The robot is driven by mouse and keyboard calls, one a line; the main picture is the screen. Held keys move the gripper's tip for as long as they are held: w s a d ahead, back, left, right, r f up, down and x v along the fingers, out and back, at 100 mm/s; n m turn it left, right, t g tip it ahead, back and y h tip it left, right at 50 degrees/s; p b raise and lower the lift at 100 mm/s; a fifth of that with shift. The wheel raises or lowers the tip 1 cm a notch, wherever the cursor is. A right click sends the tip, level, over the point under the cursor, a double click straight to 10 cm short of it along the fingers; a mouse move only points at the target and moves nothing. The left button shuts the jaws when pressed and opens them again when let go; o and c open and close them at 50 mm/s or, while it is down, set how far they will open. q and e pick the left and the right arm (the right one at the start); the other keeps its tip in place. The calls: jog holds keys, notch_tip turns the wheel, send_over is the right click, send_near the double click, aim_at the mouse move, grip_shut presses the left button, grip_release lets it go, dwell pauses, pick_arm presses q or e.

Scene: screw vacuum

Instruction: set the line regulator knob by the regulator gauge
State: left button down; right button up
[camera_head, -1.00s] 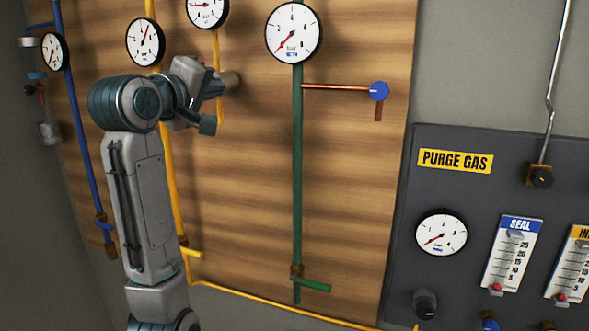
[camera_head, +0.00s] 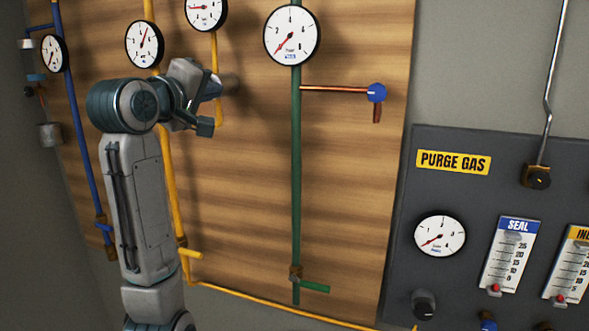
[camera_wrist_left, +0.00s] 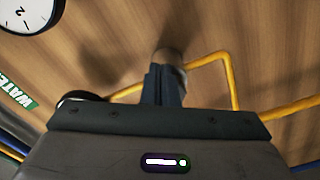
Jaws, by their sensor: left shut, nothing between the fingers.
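A brownish cylinder (camera_head: 231,83), which looks like the regulator knob, sticks out at the thin yellow pipe on the wooden board. It also shows at the fingertips in the left wrist view (camera_wrist_left: 170,57). My left gripper (camera_head: 218,86) is in front of it, shut with its fingers together and nothing between them; in the left wrist view the fingers (camera_wrist_left: 165,83) point at the cylinder. I cannot tell whether they touch it. A white gauge (camera_head: 206,9) above that pipe is cut by the top edge; its needle points left. My right gripper is out of view.
A gauge (camera_head: 144,43) on the thick yellow pipe and a large gauge (camera_head: 291,35) on the green pipe (camera_head: 296,170) flank the gripper. A blue knob (camera_head: 376,92) ends a copper branch. A grey purge gas panel (camera_head: 400,270) stands right.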

pick_arm(q)
jog(key=shift+w+a+f, duration=0.1)
jog(key=shift+a+f, duration=0.1)
jog(key=shift+f, duration=0.3)
jog(key=shift+w+a+f+p, duration=0.1)
jog(key=shift+a+f+p, duration=0.2)
jog(key=shift+f+p, duration=0.25)
jog(key=shift+a, duration=0.1)
jog(key=shift+f, duration=0.2)
jog(key=p+v, duration=0.1)
jog(key=v, duration=0.5)
jog(key=shift+f, duration=0.2)
